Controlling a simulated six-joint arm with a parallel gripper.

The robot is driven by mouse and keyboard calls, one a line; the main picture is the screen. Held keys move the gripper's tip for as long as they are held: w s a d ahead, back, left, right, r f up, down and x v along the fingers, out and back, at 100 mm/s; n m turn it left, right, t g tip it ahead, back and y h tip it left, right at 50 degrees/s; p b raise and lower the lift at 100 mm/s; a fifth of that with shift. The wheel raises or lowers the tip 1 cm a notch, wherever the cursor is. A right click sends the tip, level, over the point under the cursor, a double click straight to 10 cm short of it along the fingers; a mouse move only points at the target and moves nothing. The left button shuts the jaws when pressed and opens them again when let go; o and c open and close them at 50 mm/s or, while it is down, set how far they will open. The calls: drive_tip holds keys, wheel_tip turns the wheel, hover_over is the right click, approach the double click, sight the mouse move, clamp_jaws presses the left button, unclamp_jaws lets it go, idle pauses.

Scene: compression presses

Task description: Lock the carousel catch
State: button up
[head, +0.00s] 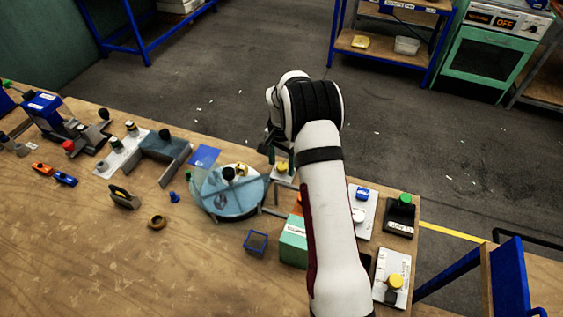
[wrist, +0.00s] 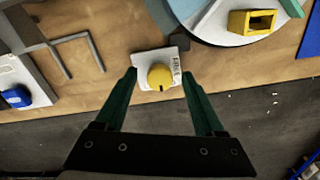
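The carousel is a round pale-blue disc (head: 238,205) on the table; its edge also shows at the top of the wrist view (wrist: 185,28). Beside it is a small white plate (wrist: 145,60) with a round yellow knob (wrist: 159,77), which looks like the catch. Lettering on the plate, seemingly "FREE", is right of the knob in the wrist view. A dark mark on the knob points down in that picture. My gripper (head: 280,157) is open and empty, its green fingertips either side of the knob in the wrist view. Contact is not visible; height above the knob cannot be told.
A yellow block (wrist: 252,21) sits on the disc. A grey bracket (wrist: 77,52) and a blue part (wrist: 16,96) are left in the wrist view. A green box (head: 293,243) and a blue open bin (head: 255,243) stand near the carousel. The table's edge is close to the plate.

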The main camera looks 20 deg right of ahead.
sight(282, 166)
wheel_tip(282, 166, up, 16)
idle(0.5)
drive_tip(key=shift+f, duration=0.1)
drive_tip(key=s+a+r+n, duration=0.3)
drive_tip(key=s+a+r, duration=0.4)
drive_tip(key=s+a, duration=0.3)
drive_tip(key=s+a+f+n+y, duration=0.1)
drive_tip(key=s+a+f+n, duration=0.1)
drive_tip(key=s, duration=1)
drive_tip(key=s+a+f+n, duration=0.1)
drive_tip(key=s+a, duration=0.4)
drive_tip(key=s, duration=0.7)
drive_tip(key=shift+s+f+n+y, duration=0.15)
drive_tip(key=shift+f+n+y, duration=0.25)
drive_tip(key=shift+f, duration=0.05)
